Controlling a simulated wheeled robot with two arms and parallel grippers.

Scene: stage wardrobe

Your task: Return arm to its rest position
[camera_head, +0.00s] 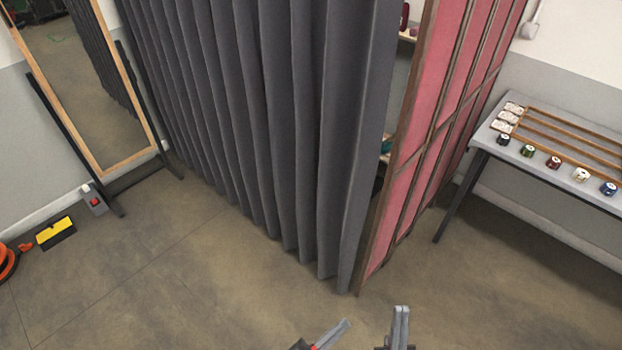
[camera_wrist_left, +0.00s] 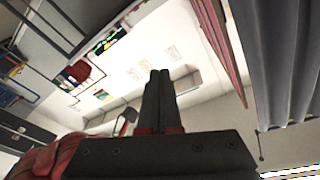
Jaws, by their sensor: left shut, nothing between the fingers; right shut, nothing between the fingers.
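My left gripper (camera_head: 344,325) is at the bottom of the head view, angled up to the right, shut and empty. In the left wrist view its two dark fingers (camera_wrist_left: 160,75) lie together with nothing between them. My right gripper (camera_head: 401,313) points up the picture just to the right of the left one, also shut and empty. The two grippers are apart. Both appear in front of the bare floor and touch nothing that I can see. Most of both arms is outside the head view.
A grey curtain (camera_head: 270,120) and a pink folding screen (camera_head: 440,110) stand ahead. A table (camera_head: 486,133) with several thread spools is at the right. A mirror (camera_head: 85,90) and a yellow-black box (camera_head: 55,232) are at the left. The near floor (camera_head: 190,290) is clear.

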